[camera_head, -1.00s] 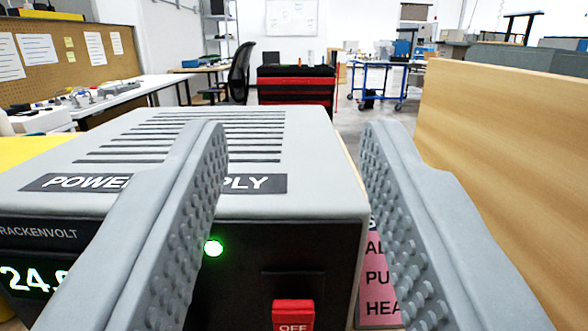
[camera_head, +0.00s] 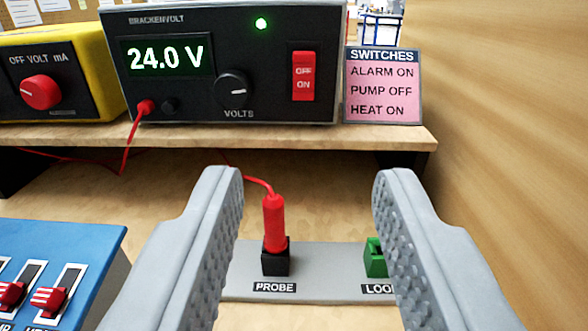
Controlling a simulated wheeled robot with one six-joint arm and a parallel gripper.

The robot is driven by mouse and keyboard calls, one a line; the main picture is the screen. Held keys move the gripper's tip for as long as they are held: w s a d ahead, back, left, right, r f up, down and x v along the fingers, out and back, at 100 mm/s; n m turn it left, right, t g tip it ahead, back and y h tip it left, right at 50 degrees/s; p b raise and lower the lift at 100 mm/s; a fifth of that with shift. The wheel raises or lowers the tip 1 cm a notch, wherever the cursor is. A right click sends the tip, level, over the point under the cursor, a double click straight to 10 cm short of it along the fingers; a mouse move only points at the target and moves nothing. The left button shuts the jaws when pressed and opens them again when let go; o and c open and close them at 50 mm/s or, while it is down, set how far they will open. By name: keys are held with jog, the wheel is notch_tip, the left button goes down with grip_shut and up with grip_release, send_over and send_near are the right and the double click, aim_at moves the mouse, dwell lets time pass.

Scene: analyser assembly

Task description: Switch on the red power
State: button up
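The black-fronted power supply (camera_head: 200,100) stands on a wooden shelf at the top of the view. Its display (camera_head: 168,58) reads 24.0 V, and a green light (camera_head: 261,24) glows above. The red rocker power switch (camera_head: 303,76), marked OFF above ON, sits at the right of its front. I cannot tell for sure which half is pressed in. My gripper (camera_head: 308,180) is open and empty, lower and nearer than the power supply, touching nothing that I can see. Beyond and between its fingers, a red probe plug (camera_head: 274,223) stands upright in a black socket.
A green socket (camera_head: 375,258) sits right of the probe, partly behind the right finger. A blue box (camera_head: 60,262) with red switches is lower left. A yellow meter (camera_head: 70,45) stands left on the shelf (camera_head: 390,140). A pink switches card (camera_head: 383,88) and a wooden wall (camera_head: 510,130) are right.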

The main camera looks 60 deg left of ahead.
send_near(304, 73)
jog(key=x, duration=0.7)
jog(key=shift+w+a, duration=0.2)
jog(key=shift+a, duration=0.05)
